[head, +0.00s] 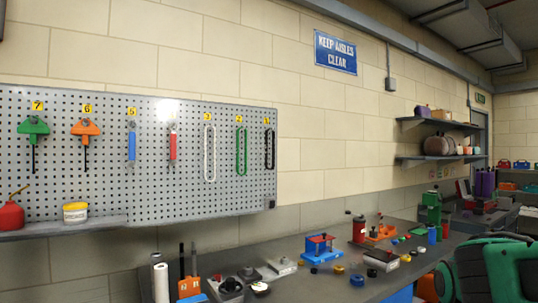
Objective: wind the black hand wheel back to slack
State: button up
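I cannot make out the black hand wheel in the head view. Several small dark parts lie on the grey bench (335,283), too small to tell apart. My gripper is not in view, so its hold and its place relative to the wheel do not show. A large green and black shape fills the lower right corner, cut off by the frame edge; I cannot tell what it is.
A pegboard (60,150) with hanging tools and loops covers the left wall. The bench holds a blue and red device (318,246), a red cylinder (359,229) and a green machine (431,208). Wall shelves (436,123) stand at the back right.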

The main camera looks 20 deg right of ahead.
aim_at(230, 284)
jog(key=k, duration=0.4)
jog(key=u, duration=0.55)
jog(key=i, duration=1.55)
jog(key=z, duration=0.65)
